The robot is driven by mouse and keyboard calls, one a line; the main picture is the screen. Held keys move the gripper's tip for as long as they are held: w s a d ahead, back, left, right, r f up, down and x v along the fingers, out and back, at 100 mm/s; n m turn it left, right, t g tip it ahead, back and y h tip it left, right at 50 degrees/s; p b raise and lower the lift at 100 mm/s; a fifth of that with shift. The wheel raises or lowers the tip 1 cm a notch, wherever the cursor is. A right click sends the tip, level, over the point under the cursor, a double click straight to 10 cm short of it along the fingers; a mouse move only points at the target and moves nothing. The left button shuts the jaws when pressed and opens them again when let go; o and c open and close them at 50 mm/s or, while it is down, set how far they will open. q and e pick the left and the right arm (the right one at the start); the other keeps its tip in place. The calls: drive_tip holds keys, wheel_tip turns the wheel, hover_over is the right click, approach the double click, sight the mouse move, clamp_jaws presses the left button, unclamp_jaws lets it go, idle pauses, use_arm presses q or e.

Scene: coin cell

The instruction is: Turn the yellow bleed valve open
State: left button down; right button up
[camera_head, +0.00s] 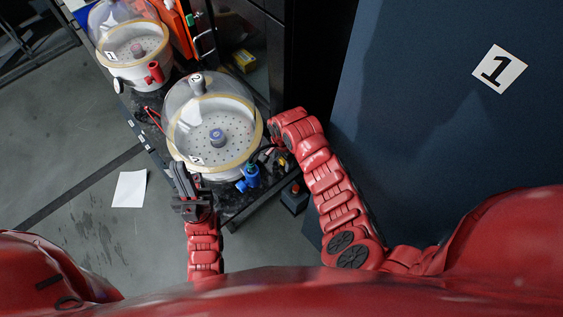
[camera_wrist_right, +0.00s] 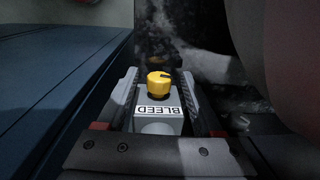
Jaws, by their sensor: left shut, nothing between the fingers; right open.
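The yellow bleed valve (camera_wrist_right: 159,83) is a round knob with a dark mark on top, in the right wrist view. It sits on a grey block labelled BLEED (camera_wrist_right: 158,113). My right gripper (camera_wrist_right: 160,76) is open, with one finger on each side of the block and knob. Gaps show on both sides, and whether a finger touches is unclear. In the head view my right arm (camera_head: 335,195) largely hides that gripper and the valve. My left gripper (camera_head: 182,172) is shut and empty beside the front-left rim of the nearer domed chamber (camera_head: 178,147).
A blue valve (camera_head: 250,178) sits at the front of the nearer chamber. A farther domed chamber (camera_head: 121,62) has a red valve (camera_head: 154,72). A dark blue panel (camera_head: 440,120) stands right of my right arm. Bare floor (camera_head: 75,190) lies to the left, with a white sheet (camera_head: 130,189).

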clamp_jaws()
drive_tip(key=shift+s+d+r+t+y+p, duration=0.25)
drive_tip(key=shift+t+p, duration=0.25)
drive_tip(key=shift+p, duration=0.55)
drive_tip(key=shift+f+t+y, duration=0.3)
drive_tip(key=shift+t+y, duration=0.25)
drive_tip(key=shift+t, duration=0.15)
drive_tip(key=shift+w, duration=0.1)
unclamp_jaws()
drive_tip(key=shift+a, duration=0.1)
